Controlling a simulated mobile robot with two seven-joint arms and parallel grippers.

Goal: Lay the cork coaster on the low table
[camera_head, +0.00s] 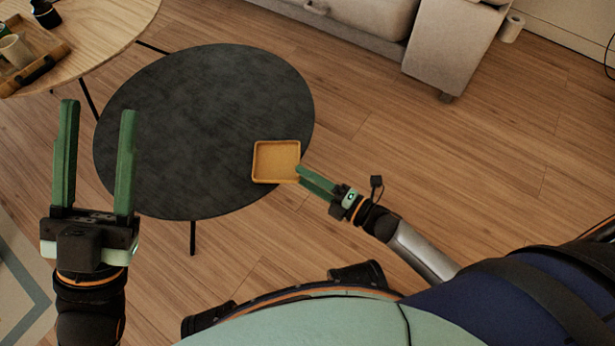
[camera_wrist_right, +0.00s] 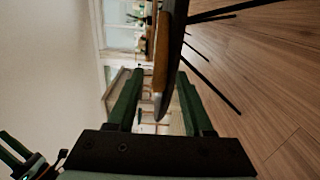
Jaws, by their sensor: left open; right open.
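The cork coaster (camera_head: 277,162), square and tan with a raised rim, lies flat on the dark round low table (camera_head: 190,110), near its right edge. My right gripper (camera_head: 300,174) is open, its fingertips at the coaster's right side. In the right wrist view the coaster (camera_wrist_right: 161,60) and the table (camera_wrist_right: 178,35) show edge-on between the two fingers (camera_wrist_right: 160,78); I cannot tell whether a finger touches either. My left gripper (camera_head: 98,108) is open and empty, seen in front of the table's left edge.
A wooden table (camera_head: 100,30) at the upper left carries a tray (camera_head: 38,70) with a cup (camera_head: 14,50) and a dark object. A pale sofa (camera_head: 375,18) stands at the back. Most of the low table's top is bare, and wooden floor (camera_head: 480,160) lies open at right.

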